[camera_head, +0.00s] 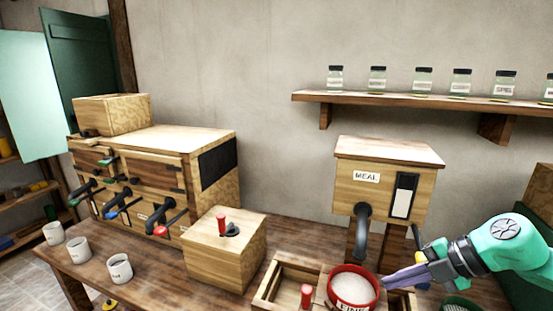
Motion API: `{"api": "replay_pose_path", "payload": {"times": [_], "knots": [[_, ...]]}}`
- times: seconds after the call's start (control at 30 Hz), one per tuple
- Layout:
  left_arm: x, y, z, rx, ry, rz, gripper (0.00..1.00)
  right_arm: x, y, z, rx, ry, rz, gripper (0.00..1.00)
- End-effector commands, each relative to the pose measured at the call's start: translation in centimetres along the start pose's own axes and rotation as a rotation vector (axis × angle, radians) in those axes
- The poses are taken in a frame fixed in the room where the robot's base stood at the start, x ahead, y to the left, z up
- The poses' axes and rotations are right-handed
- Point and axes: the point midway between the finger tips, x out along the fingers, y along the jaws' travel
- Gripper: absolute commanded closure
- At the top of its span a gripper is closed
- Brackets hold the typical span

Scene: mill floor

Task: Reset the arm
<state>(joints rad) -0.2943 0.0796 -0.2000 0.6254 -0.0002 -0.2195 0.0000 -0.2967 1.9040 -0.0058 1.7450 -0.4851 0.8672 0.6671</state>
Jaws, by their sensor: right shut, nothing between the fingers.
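My right arm (497,242), teal, comes in from the right edge. My right gripper (388,282) points left, with its fingers shut and nothing between them. Its fingertips are at the right rim of a red bowl (353,305) filled with pale meal; I cannot tell whether they touch it. The bowl has a white label on its front. It stands at the wooden tray (272,287), below the spout of the wooden MEAL box (350,190). My left gripper is not in view.
A wooden box with a red-knobbed lever (200,258) stands left of the tray. Several white cups (120,268) line the bench's left edge. A wooden cabinet with levers (220,140) stands behind. Several jars (423,82) sit on the wall shelf (400,98).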

Motion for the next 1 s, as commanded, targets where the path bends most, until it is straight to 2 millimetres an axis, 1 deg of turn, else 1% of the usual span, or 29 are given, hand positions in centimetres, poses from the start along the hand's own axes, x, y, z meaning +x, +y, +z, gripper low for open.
{"api": "replay_pose_path", "payload": {"times": [0.03,0.1,0.17,0.2,0.27,0.3,0.37,0.43,0.47,0.5,0.57,0.6,0.67,0.7,0.77,0.8,0.87,0.9,0.97,1.0], "knots": [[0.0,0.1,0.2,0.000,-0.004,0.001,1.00,1.0,0.3,0.2,0.029,0.004,0.093,1.00],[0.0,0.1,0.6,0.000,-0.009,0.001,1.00,2.2,1.1,0.8,0.084,-0.014,0.243,1.00],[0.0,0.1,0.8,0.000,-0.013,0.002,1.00,3.0,1.7,1.7,0.160,-0.048,0.389,1.00],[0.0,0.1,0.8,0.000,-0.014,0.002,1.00,3.5,1.9,2.5,0.229,-0.083,0.492,1.00],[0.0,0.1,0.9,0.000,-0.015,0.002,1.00,3.9,1.6,4.1,0.366,-0.158,0.642,1.00],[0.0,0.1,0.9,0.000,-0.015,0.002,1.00,4.0,0.7,5.3,0.478,-0.222,0.725,1.00],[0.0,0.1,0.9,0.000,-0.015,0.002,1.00,4.4,-1.4,6.8,0.663,-0.327,0.811,1.00],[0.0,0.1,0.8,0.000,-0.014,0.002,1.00,5.0,-5.0,8.0,0.884,-0.448,0.848,1.00],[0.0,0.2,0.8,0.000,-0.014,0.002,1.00,5.4,-6.7,8.1,0.972,-0.494,0.844,1.00],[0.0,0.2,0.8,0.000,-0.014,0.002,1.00,5.9,-8.8,8.0,1.080,-0.547,0.827,1.00],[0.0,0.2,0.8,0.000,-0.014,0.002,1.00,6.8,-11.7,7.4,1.221,-0.610,0.782,1.00],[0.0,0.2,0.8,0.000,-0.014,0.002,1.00,7.4,-13.5,6.7,1.306,-0.643,0.744,1.00],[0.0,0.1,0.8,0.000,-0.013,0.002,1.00,8.3,-15.8,5.5,1.417,-0.681,0.681,1.00],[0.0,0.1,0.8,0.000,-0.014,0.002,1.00,8.8,-17.2,4.6,1.484,-0.701,0.635,1.00],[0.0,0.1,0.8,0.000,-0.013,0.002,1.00,9.5,-19.1,3.0,1.575,-0.721,0.561,1.00],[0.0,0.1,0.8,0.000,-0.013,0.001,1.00,10.0,-20.1,1.8,1.630,-0.730,0.511,1.00],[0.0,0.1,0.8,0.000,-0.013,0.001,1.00,10.7,-21.6,0.0,1.707,-0.735,0.432,1.00],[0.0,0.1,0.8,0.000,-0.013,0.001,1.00,11.0,-22.4,-1.2,1.752,-0.737,0.377,1.00],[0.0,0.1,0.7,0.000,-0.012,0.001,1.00,11.5,-23.5,-3.2,1.815,-0.731,0.295,1.00],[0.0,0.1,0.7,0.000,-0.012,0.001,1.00,11.8,-24.1,-4.5,1.854,-0.725,0.240,1.00]]}}
